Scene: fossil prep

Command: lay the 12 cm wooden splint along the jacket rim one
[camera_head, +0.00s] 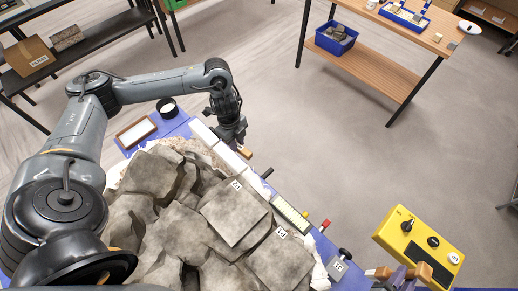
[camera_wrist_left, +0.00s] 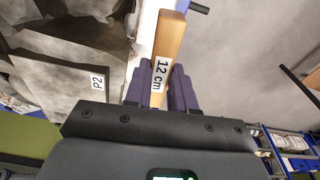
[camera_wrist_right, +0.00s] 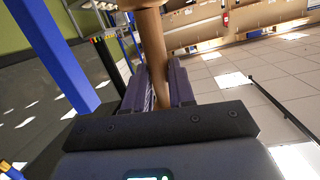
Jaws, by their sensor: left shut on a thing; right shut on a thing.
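The wooden splint (camera_wrist_left: 168,50), labelled "12 cm", is between the fingers of my left gripper (camera_wrist_left: 160,98), which is shut on it. In the head view my left gripper (camera_head: 236,140) is over the far edge of the fossil block (camera_head: 235,212), and a short end of the splint (camera_head: 245,154) shows beside it. The pale jacket rim (camera_wrist_left: 146,35) runs beside the splint in the left wrist view; I cannot tell whether they touch. My right gripper (camera_wrist_right: 158,88) is shut on a brown wooden handle-like thing (camera_wrist_right: 152,45), low at the right in the head view.
A yellow box with knobs (camera_head: 418,248) stands at the right. A scale bar (camera_head: 291,213) and small coloured items lie along the block's right edge. A framed tray (camera_head: 136,132) and a dark round container (camera_head: 167,107) sit at the back left. Open floor lies beyond the table.

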